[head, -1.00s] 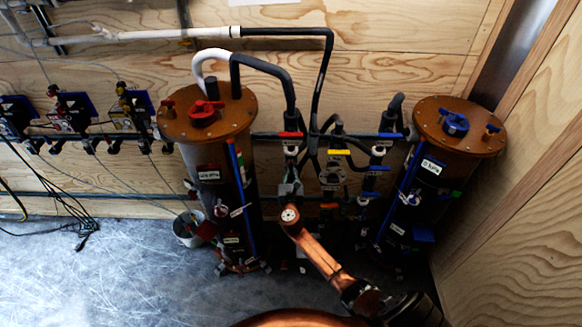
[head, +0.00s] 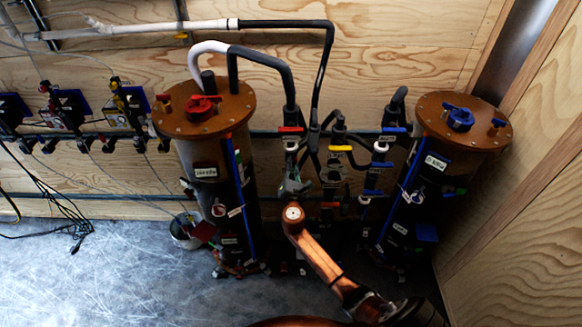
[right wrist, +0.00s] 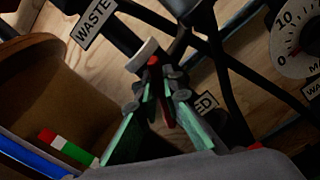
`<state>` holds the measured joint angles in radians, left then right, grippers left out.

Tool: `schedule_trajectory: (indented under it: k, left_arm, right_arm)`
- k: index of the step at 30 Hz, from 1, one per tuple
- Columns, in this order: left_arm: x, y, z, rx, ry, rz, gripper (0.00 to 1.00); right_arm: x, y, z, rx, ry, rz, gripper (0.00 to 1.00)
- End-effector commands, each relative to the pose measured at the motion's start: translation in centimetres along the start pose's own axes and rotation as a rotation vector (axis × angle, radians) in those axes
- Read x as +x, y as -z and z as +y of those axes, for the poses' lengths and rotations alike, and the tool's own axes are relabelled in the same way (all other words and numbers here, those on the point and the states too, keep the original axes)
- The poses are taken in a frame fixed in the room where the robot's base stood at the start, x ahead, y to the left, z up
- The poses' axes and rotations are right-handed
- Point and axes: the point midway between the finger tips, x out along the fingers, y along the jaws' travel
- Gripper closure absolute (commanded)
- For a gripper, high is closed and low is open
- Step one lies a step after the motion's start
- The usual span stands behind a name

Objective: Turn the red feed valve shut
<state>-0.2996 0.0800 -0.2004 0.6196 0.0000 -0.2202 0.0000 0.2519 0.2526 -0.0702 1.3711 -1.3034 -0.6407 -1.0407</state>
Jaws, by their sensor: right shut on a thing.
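The red feed valve handle (right wrist: 167,112) shows as a red strip between the fingers in the right wrist view. A label ending in "ED" (right wrist: 205,104) is partly hidden behind a finger there. My right gripper (head: 292,173), also in the right wrist view (right wrist: 158,80), is shut on the red handle, its green-sided fingers converging around it. In the head view the gripper hides the held handle, just right of the left tank. The handle's exact angle to its pipe is hard to tell. My left gripper is not in view.
The left tank (head: 203,118) stands close beside my right gripper. The right tank (head: 464,124) stands near the wall. Another red handle (head: 290,129) and a yellow handle (head: 340,148) sit above on dark pipes. Open floor (head: 120,285) lies at front left.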

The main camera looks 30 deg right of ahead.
Motion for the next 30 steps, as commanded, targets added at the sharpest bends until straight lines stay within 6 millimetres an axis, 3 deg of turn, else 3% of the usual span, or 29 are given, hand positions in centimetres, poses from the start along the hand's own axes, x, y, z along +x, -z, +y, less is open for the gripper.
schedule_trajectory:
  k: [18,30]
  left_arm:
    - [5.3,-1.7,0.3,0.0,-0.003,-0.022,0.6]
    - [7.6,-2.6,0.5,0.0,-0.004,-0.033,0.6]
  right_arm:
    - [-0.1,0.8,-1.0,0.588,0.002,0.003,1.0]
    - [-0.1,0.9,-1.2,0.905,0.003,0.002,1.0]
